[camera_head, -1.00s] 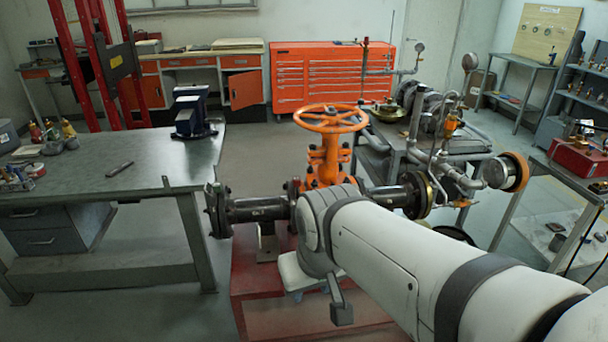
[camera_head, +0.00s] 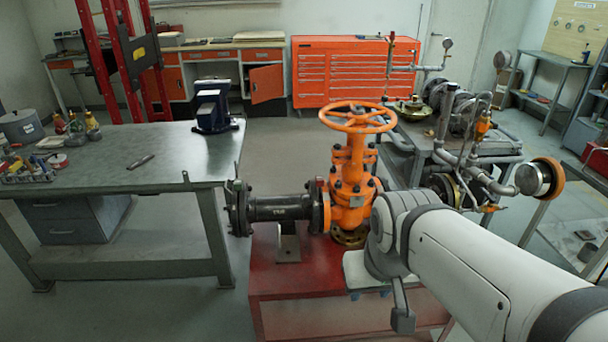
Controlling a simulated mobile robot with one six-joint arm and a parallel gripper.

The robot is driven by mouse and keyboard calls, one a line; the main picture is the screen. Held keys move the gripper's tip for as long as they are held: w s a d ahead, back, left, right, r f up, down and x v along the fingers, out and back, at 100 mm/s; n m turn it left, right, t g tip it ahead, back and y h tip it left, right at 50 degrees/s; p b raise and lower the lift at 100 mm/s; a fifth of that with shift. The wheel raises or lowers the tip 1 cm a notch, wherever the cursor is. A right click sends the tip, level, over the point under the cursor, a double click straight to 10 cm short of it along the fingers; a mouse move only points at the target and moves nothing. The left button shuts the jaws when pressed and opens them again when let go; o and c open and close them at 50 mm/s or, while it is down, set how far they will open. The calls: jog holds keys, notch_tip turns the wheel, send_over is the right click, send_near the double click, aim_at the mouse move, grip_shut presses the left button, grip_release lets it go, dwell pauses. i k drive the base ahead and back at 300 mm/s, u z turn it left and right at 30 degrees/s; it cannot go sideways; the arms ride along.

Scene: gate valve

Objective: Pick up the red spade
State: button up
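I cannot make out a red spade for certain. A small red piece (camera_head: 319,184) shows at the top of the flange joint left of the orange gate valve (camera_head: 352,175), too small to identify. The valve has an orange handwheel on top and is joined on its left to a black pipe spool (camera_head: 280,208). My white arm comes in from the lower right and covers the area right of the valve's base.
The valve stands on a red base (camera_head: 290,305). A grey workbench (camera_head: 120,178) at left holds a blue vise (camera_head: 212,106), bottles and a small dark tool (camera_head: 141,161). A pipework rig (camera_head: 455,150) stands right of the valve. Floor shows between bench and orange cabinet (camera_head: 340,70).

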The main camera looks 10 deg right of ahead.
aim_at(319, 180)
jog(key=u, duration=0.05)
jog(key=i, duration=0.95)
jog(key=u, duration=0.45)
jog(key=k, duration=1.5)
jog(key=z, duration=0.5)
jog(key=i, duration=1.3)
jog(key=z, duration=0.05)
